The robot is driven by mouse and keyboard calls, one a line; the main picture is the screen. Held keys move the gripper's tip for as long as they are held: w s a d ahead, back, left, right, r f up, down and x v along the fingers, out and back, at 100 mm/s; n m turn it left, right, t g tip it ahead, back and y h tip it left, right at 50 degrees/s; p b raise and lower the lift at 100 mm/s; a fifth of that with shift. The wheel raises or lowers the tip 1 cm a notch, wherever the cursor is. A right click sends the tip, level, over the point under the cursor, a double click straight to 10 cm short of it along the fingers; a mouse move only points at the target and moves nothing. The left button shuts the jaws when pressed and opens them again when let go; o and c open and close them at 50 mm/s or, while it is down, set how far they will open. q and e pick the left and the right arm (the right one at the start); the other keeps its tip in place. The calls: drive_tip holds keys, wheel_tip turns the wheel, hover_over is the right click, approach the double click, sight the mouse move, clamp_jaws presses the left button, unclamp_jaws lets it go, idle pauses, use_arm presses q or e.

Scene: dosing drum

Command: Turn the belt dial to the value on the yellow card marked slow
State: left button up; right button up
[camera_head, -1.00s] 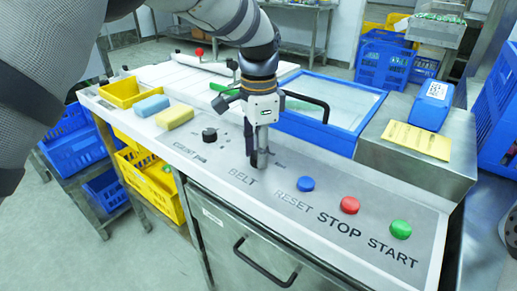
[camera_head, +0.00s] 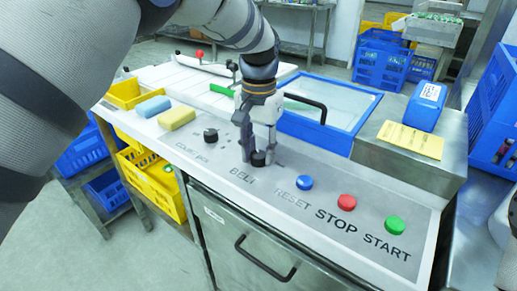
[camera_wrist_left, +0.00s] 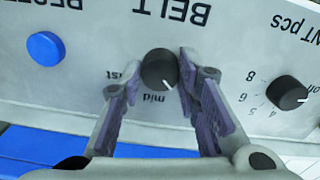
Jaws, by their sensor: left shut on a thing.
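The black belt dial (camera_head: 258,159) sits on the grey panel above the word BELT. It also shows in the left wrist view (camera_wrist_left: 159,68), where its white pointer line is just right of the word "mid". My left gripper (camera_head: 258,154) reaches down from above and is shut on the dial, one finger on each side. In the left wrist view its fingers (camera_wrist_left: 158,72) flank the dial, and they partly cover the scale labels. The yellow card (camera_head: 412,139) lies on the steel box; its writing is too small to read.
The black count dial (camera_head: 210,135) is left of the belt dial. Blue reset (camera_head: 304,182), red stop (camera_head: 346,202) and green start (camera_head: 394,224) buttons are to the right.

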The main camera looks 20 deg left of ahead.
sight(259, 154)
use_arm(q)
drive_tip(key=shift+n, duration=1.1)
drive_tip(key=o, duration=1.2)
drive_tip(key=shift+c, duration=0.2)
wheel_tip(259, 154, up, 12)
